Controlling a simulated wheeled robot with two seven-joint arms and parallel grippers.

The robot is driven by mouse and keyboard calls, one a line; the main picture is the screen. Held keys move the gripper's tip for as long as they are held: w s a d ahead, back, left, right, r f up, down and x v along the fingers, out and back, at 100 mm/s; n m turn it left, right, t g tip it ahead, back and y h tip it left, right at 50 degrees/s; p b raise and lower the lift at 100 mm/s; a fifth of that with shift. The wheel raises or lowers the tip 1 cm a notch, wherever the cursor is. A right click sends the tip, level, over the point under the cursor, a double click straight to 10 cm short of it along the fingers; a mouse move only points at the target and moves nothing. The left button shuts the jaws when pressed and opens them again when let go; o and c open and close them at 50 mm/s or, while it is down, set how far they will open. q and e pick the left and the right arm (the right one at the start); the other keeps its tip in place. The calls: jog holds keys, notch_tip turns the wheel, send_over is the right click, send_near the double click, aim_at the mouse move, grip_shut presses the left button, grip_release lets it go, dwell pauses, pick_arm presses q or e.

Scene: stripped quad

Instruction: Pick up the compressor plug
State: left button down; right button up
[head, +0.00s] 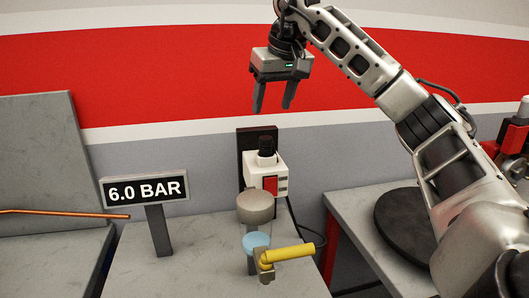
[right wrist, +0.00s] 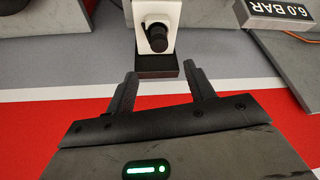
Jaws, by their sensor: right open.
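The compressor plug (head: 266,146) is a dark, stubby, upright cylinder on top of a white socket box (head: 281,177) with a red switch. The box is fixed against a dark backing plate. My right gripper (head: 273,109) is open and empty, fingers pointing down, above the plug and apart from it. In the right wrist view the plug (right wrist: 157,38) lies beyond the open fingertips (right wrist: 160,70), roughly in line with the gap between them. My left gripper is not in view.
A "6.0 BAR" sign (head: 145,189) stands left on the grey bench (head: 195,262). In front of the box are a grey rounded knob (head: 255,207) and a yellow-handled valve (head: 288,253). A dark cable (head: 305,232) runs down at the box's right. A dark round disc (head: 400,222) lies on the right bench.

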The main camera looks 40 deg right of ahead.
aim_at(267, 137)
jog(key=x, duration=0.7)
jog(key=s+x, duration=0.1)
jog(key=x, duration=0.2)
jog(key=shift+a+f, duration=0.1)
jog(key=shift+f, duration=0.05)
jog(key=shift+w+f, duration=0.1)
jog(key=shift+f, duration=0.15)
jog(key=c, duration=1.1)
